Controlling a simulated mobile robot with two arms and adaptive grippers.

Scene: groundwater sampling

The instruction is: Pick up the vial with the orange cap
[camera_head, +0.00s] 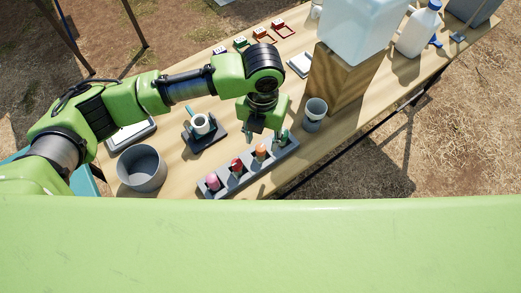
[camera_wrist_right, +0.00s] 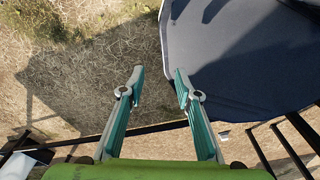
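The vial with the orange cap (camera_head: 261,150) stands in a grey rack (camera_head: 223,191) near the front edge of the table in the head view. Its cap shows; the lower part sits in the rack. My left gripper (camera_head: 272,134) points down at the rack's far right end, just above and to the right of the orange cap. A teal finger shows there, but the finger gap is too small to make out. My right gripper (camera_wrist_right: 159,75) is open and empty in the right wrist view, over the ground beside a dark seat-like surface.
A vial with a red cap (camera_head: 237,165) and one with a pink cap (camera_head: 212,181) stand in the same rack. A grey bowl (camera_head: 141,168), a white cup (camera_head: 200,124) on a dark base and a grey cup (camera_head: 315,110) are nearby. A wooden block (camera_head: 340,80) bears a clear container (camera_head: 362,28).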

